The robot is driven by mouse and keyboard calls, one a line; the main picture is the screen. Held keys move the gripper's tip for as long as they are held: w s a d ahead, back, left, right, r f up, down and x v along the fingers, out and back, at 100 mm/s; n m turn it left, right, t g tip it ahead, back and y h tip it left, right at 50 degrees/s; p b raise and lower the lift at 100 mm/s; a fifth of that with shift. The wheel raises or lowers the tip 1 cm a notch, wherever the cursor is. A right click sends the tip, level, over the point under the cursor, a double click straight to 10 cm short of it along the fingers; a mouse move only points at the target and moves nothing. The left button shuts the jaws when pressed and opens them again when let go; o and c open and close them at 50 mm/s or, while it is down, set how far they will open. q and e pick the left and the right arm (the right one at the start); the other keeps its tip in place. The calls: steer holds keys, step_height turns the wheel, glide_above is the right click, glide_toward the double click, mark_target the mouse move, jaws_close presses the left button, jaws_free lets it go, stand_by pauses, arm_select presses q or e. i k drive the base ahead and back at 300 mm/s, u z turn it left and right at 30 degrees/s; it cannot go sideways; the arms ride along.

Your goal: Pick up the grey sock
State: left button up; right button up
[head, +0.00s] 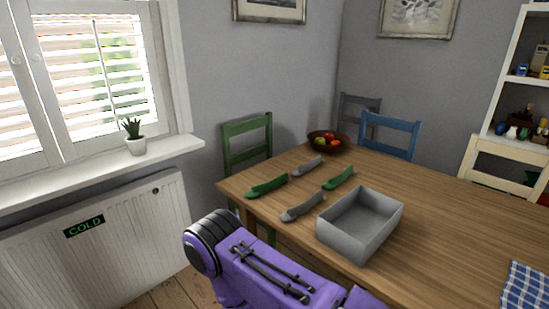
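Two grey socks lie on the wooden table (440,200). One grey sock (303,207) is near the table's front left edge, just left of the grey box. The other grey sock (308,166) is farther back, near the fruit bowl. Two green socks lie among them: one green sock (267,187) at the left edge and another green sock (339,178) toward the middle. Neither of my grippers shows in the head view, so what they hold cannot be seen.
An open grey box (382,201) stands by the table's front edge. A fruit bowl (328,147) stands at the far corner. Green (246,127), blue (389,121) and cream (511,149) chairs surround the table. A checked cloth (525,290) lies at right. A radiator (130,245) stands left.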

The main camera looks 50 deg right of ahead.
mark_target(300, 170)
steer(key=i, duration=1.8)
steer(key=z, duration=3.15)
steer(key=k, duration=0.25)
steer(key=z, duration=0.55)
